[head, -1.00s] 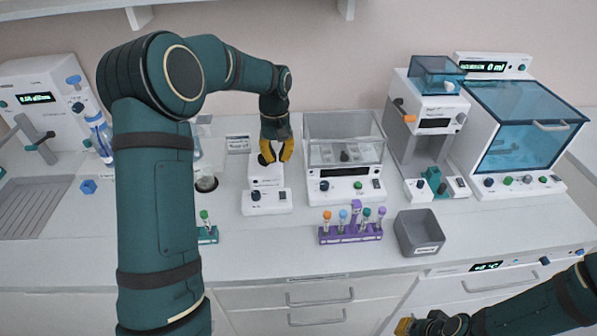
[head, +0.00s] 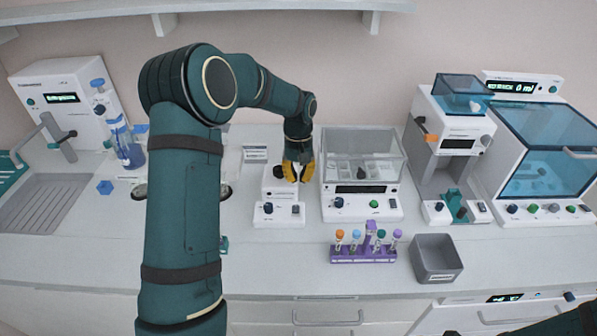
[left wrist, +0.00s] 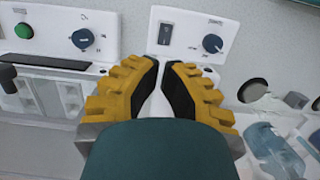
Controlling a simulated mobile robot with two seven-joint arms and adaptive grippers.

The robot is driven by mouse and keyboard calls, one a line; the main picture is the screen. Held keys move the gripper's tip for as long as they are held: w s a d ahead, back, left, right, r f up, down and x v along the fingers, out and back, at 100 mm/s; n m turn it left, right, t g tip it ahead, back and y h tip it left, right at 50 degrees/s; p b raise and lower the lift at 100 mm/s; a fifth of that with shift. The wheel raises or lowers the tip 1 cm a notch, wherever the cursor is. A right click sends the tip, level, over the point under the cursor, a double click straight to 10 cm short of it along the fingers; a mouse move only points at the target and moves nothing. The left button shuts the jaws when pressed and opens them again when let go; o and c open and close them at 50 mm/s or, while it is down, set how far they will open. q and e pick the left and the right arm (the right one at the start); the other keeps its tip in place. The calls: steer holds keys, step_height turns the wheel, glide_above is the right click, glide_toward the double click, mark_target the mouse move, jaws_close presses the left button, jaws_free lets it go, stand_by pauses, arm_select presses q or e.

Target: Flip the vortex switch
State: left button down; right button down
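The vortex mixer is a small white unit (head: 279,214) on the bench, with a dark knob at the left of its front and a switch at the right. In the left wrist view its rocker switch (left wrist: 165,33) and blue knob (left wrist: 212,43) show on the white panel, just beyond my fingertips. My left gripper (head: 295,180) hangs over the mixer's top right part, pointing down. Its yellow fingers (left wrist: 160,66) have their tips nearly together with nothing between them. They look apart from the switch. My right gripper is out of view.
A clear-lidded white device (head: 361,205) stands close at the mixer's right. A purple tube rack (head: 363,255) and a grey bin (head: 437,258) are in front of it. A blue flask (head: 127,150) stands at the left. The bench in front of the mixer is clear.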

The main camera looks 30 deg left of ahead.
mark_target(299, 210)
arm_select(q)
steer(key=f, duration=0.6)
steer(key=s+f, duration=0.1)
steer(key=f, duration=0.2)
steer(key=shift+s+d+f, duration=0.1)
steer(key=shift+d+f, duration=0.3)
steer(key=shift+f+b, duration=0.2)
steer(key=shift+b, duration=0.35)
steer(key=t+b, duration=0.1)
steer(key=t+y+b, duration=0.1)
steer(key=b, duration=0.1)
steer(key=shift+s+d+f, duration=0.15)
steer(key=shift+s+f, duration=0.15)
steer(key=shift+f, duration=0.05)
steer(key=shift+y+b, duration=0.3)
steer(key=shift+b, duration=0.35)
steer(key=shift+s+d+r, duration=0.1)
steer(key=shift+s+d, duration=0.1)
steer(key=shift+s+d+r, duration=0.1)
steer(key=shift+s+d, duration=0.2)
steer(key=shift+s, duration=0.3)
